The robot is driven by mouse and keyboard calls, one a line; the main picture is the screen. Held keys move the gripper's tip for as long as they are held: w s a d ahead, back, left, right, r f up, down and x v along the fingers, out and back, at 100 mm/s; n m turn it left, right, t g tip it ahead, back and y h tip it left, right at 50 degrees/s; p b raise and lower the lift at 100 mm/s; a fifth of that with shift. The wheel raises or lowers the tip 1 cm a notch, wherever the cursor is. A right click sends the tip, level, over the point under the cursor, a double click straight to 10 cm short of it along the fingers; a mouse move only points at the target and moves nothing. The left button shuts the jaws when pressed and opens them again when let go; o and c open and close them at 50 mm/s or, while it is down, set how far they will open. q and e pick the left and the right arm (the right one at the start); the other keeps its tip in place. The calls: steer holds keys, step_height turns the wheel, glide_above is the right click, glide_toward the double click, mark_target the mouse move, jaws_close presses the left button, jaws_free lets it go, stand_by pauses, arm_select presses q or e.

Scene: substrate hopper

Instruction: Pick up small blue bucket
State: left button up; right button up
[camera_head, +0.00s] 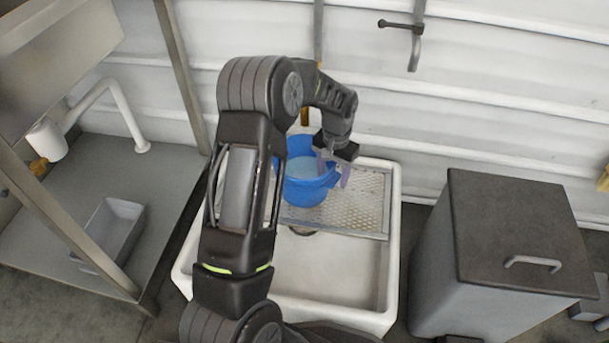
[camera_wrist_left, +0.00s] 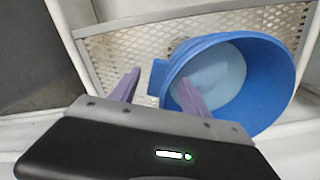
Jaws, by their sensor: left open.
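The small blue bucket (camera_head: 308,188) stands on a metal mesh grate over the white sink, with pale bluish contents or a pale bottom inside. My left gripper (camera_head: 333,172) is at the bucket's right side in the head view, its purple fingers pointing down. In the left wrist view the left gripper (camera_wrist_left: 158,88) is open. One finger overlaps the bucket's opening and the other is outside its wall, with a small tab of the blue bucket (camera_wrist_left: 262,85) between them. I cannot tell if either finger touches it. My right gripper is not in view.
The mesh grate (camera_head: 358,207) spans the back of the white sink (camera_head: 392,262). A grey lidded bin (camera_head: 520,225) stands to the right. A steel table with a grey tray (camera_head: 112,232) is at the left. A ribbed white wall (camera_head: 470,90) closes the back.

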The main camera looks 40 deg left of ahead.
arm_select(q)
jaws_close()
stand_by(0.5)
stand_by(0.6)
steer(key=shift+w+r, duration=0.1)
stand_by(0.3)
